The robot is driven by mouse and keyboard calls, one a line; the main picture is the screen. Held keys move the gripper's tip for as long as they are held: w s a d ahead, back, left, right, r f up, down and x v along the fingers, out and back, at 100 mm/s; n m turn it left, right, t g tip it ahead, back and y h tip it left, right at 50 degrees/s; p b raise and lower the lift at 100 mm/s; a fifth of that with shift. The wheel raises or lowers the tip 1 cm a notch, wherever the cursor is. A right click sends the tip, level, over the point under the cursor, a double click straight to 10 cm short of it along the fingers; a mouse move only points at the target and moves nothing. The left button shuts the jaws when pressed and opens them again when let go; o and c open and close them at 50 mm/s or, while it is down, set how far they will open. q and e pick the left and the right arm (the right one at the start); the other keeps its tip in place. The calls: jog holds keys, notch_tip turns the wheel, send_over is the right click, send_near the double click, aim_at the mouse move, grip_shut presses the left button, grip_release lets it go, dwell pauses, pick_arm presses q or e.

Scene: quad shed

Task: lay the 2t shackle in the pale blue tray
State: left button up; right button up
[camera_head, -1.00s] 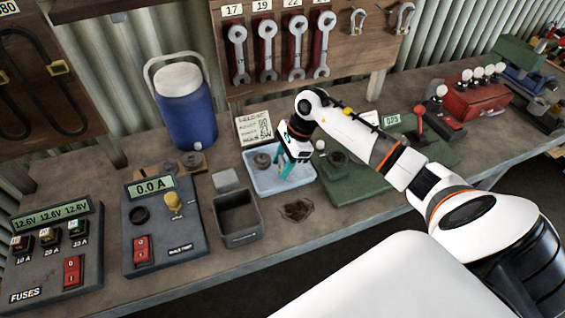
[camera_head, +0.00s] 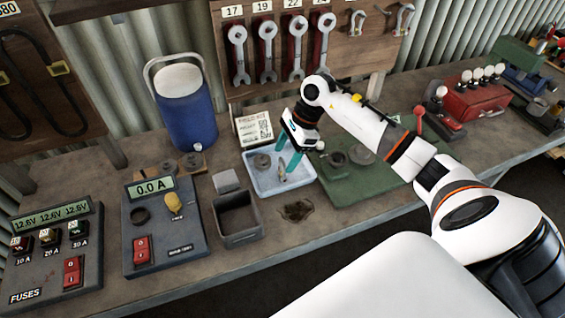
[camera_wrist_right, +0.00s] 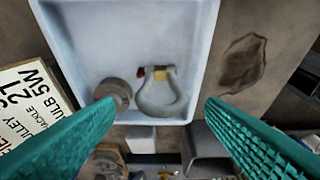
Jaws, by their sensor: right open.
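The pale blue tray (camera_head: 262,185) stands on the bench; it fills the upper middle of the right wrist view (camera_wrist_right: 75,20). A grey bow shackle (camera_wrist_right: 180,98) with a red-ended pin and a yellow mark lies flat in it; in the head view the shackle (camera_head: 282,173) is small. A round grey part (camera_wrist_right: 115,92) lies beside it in the tray, also seen in the head view (camera_head: 262,161). My right gripper (camera_head: 287,155) is open and empty above the tray, its teal fingers spread to either side of the shackle and apart from it. My left gripper is not in view.
A dark open bin (camera_head: 238,218) stands left of the tray, and a green board (camera_head: 345,190) right of it. A printed card (camera_head: 254,127) and a blue cooler (camera_head: 187,115) stand behind. Two shackles (camera_head: 357,22) (camera_head: 404,20) hang on the board.

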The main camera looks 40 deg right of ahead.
jog(key=b+v, duration=0.2)
jog(key=v, duration=0.6)
jog(key=shift+d+r, duration=0.25)
jog(key=shift+r, duration=0.05)
